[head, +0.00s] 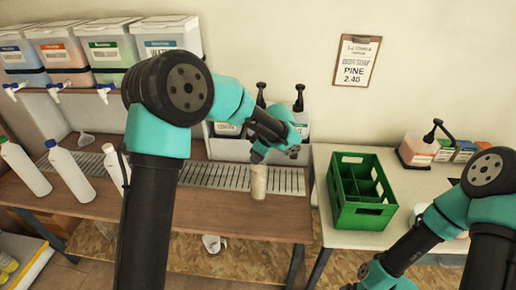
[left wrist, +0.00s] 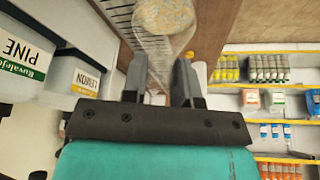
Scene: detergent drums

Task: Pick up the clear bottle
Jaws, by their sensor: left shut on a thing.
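The clear bottle (head: 259,183) shows pale and cloudy in the head view, upright at the right front of the drip grate on the wooden counter. My left gripper (head: 261,158) is above it, shut on its upper part. In the left wrist view the see-through bottle (left wrist: 168,45) runs between the two fingers of my left gripper (left wrist: 160,82), its round speckled end at the top. I cannot tell whether its base touches the counter. My right arm is at the lower right of the head view; its fingers are out of the picture.
A green divided crate (head: 362,195) stands on the white table to the right. White bottles (head: 70,172) stand at the left of the wooden counter (head: 215,213). Pump drums (head: 228,130) stand behind the grate (head: 210,175); tapped drums (head: 105,45) line the shelf above.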

